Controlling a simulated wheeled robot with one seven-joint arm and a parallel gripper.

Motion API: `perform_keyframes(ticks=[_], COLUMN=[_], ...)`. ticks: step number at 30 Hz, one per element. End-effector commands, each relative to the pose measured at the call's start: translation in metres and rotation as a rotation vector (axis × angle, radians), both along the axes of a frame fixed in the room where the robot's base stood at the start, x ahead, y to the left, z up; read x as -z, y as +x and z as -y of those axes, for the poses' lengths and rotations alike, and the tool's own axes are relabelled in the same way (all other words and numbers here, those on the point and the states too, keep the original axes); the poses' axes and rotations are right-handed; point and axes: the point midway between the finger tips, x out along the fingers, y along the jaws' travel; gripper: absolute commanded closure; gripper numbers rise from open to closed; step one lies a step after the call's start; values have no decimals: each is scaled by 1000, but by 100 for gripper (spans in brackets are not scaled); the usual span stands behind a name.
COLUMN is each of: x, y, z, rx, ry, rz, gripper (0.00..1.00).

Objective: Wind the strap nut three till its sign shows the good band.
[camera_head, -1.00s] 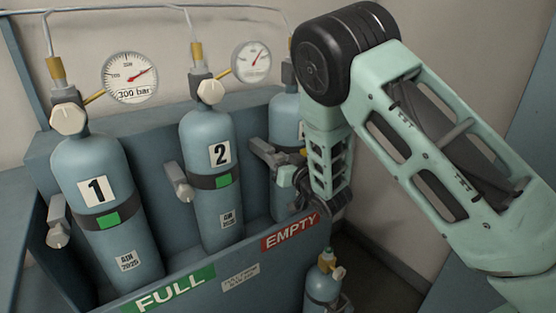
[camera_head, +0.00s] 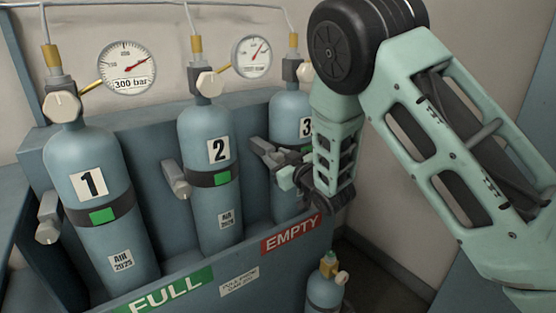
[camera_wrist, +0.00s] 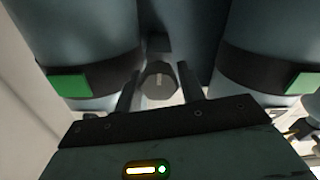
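Cylinder three (camera_head: 287,108), blue with a "3" label, stands at the right of the rack, partly behind my arm. The fingers are open, with a gap on each side of the nut. Green signs show on the left strap (camera_wrist: 68,84) and right strap (camera_wrist: 301,83); I cannot tell for sure which is three's.
Cylinder one (camera_head: 92,215) and cylinder two (camera_head: 208,140) stand to the left, both with green strap signs. The rack's front wall (camera_head: 240,287) carries FULL and EMPTY labels. A small cylinder (camera_head: 325,291) stands on the floor at the right. Two gauges hang on the wall.

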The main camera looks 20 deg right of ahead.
Motion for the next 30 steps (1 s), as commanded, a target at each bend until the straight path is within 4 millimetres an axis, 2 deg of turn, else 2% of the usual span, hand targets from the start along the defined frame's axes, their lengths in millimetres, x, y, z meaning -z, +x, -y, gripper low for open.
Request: perform_keyframes(ticks=[9,13,17,27,30], x=[0,1,2,2,-3], y=[-1,-10,-31,-101,-113], z=[0,4,10,33,37], rx=[0,1,2,2,1], ry=[2,2,4,2,1], rz=[-1,-1,-2,-2,-4], gripper=[56,56,56,56,56])
